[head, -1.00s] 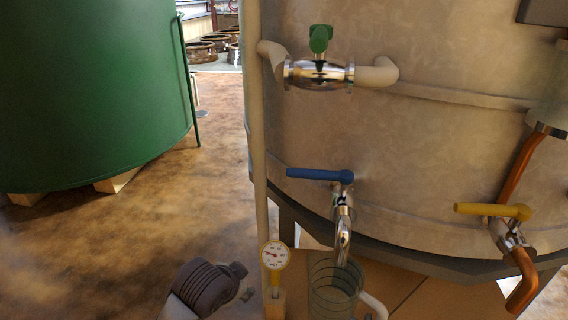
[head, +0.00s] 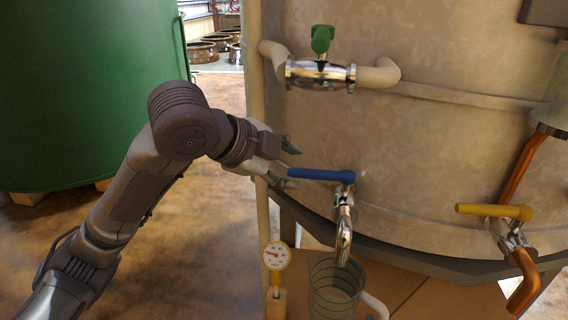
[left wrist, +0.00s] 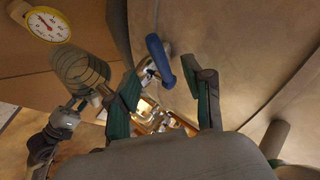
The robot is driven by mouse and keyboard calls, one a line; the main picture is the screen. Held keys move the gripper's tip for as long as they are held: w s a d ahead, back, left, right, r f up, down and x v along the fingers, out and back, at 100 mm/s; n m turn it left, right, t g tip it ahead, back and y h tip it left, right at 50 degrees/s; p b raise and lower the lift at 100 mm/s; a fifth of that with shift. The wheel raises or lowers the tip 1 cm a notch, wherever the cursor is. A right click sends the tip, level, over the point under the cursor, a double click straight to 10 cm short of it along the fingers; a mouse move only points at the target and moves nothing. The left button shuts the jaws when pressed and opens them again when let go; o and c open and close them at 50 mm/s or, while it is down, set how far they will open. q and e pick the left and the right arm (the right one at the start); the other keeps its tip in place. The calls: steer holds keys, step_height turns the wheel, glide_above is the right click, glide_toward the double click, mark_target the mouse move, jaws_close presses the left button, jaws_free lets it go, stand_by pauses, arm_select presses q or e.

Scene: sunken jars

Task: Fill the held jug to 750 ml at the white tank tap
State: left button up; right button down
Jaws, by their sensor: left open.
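The pale tank (head: 430,140) carries a chrome tap (head: 344,235) with a blue lever (head: 318,174) pointing left. The clear ringed jug (head: 334,293) stands upright under the spout; I see no stream, and its fill level is unclear. My left gripper (head: 290,165) is open at the lever's left end, with nothing between its fingers. In the left wrist view the blue lever (left wrist: 160,60) shows beyond and between the open fingers (left wrist: 170,98). The jug (left wrist: 80,68) also shows there, with my right gripper (left wrist: 78,106) closed at its handle.
A round yellow-rimmed dial (head: 275,256) stands left of the jug. A green-handled valve (head: 320,72) sits above, and a yellow-levered copper tap (head: 510,235) is to the right. A pale vertical pipe (head: 257,225) runs close by my left gripper. A green tank (head: 85,80) stands left.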

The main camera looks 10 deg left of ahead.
mark_target(304, 172)
arm_select(q)
steer(key=shift+x, duration=3.1)
steer(key=shift+c, duration=0.3)
jaws_close()
